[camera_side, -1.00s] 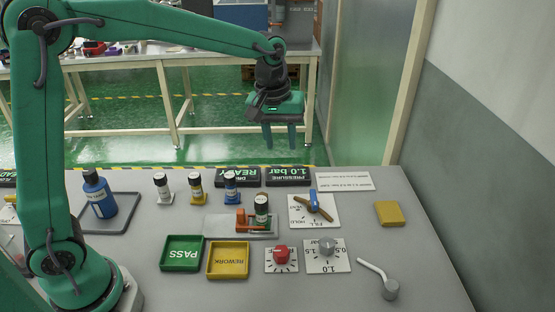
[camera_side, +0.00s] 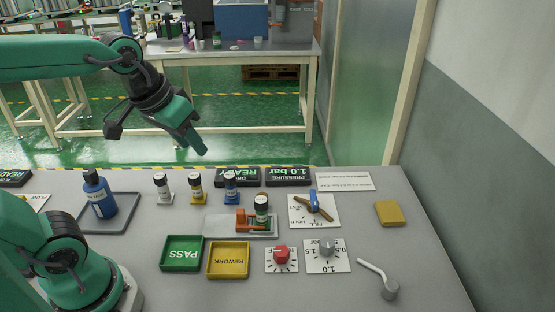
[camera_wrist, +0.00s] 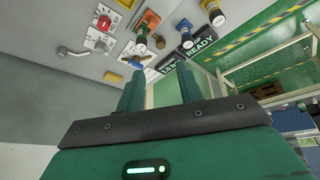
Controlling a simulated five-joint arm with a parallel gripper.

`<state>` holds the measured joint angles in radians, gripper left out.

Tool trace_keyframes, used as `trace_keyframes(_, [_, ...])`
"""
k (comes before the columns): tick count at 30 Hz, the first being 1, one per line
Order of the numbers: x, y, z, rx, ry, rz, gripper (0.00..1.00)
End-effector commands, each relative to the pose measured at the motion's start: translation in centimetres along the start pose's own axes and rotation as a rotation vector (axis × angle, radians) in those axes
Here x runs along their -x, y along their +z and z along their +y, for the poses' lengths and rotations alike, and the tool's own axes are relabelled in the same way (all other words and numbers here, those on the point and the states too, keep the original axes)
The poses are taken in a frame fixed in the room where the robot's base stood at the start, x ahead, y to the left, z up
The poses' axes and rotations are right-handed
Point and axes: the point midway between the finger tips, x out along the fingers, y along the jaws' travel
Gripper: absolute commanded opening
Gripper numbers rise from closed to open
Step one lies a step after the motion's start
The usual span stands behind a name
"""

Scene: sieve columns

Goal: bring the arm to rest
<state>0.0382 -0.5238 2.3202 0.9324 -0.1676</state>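My gripper (camera_side: 201,150) hangs in the air behind the bench's far edge in the side view, tilted down to the right. It is clear of everything on the bench. In the side view its fingers overlap. In the wrist view (camera_wrist: 159,75) the two green fingers stand apart with nothing gripped between them. The arm is bent back, with the gripper above the green floor.
Small columns with white (camera_side: 162,189), yellow (camera_side: 196,188) and blue (camera_side: 231,187) bands stand on the bench. A green-banded column (camera_side: 262,209) stands at the orange clamp (camera_side: 241,221). PASS (camera_side: 181,266) and REWORK (camera_side: 228,275) trays look empty. A blue bottle (camera_side: 97,199) stands left.

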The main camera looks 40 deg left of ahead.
Motion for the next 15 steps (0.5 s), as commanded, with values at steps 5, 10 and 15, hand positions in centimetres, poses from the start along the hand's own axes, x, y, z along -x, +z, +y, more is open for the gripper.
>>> trace_keyframes(5, [0.4, 2.9, -1.0, -0.07, -0.004, 0.046, 0.36])
trace_keyframes(10, [0.4, 4.5, -1.6, -0.117, -0.008, 0.072, 0.36])
trace_keyframes(15, [0.4, 5.1, -1.7, -0.134, -0.01, 0.08, 0.36])
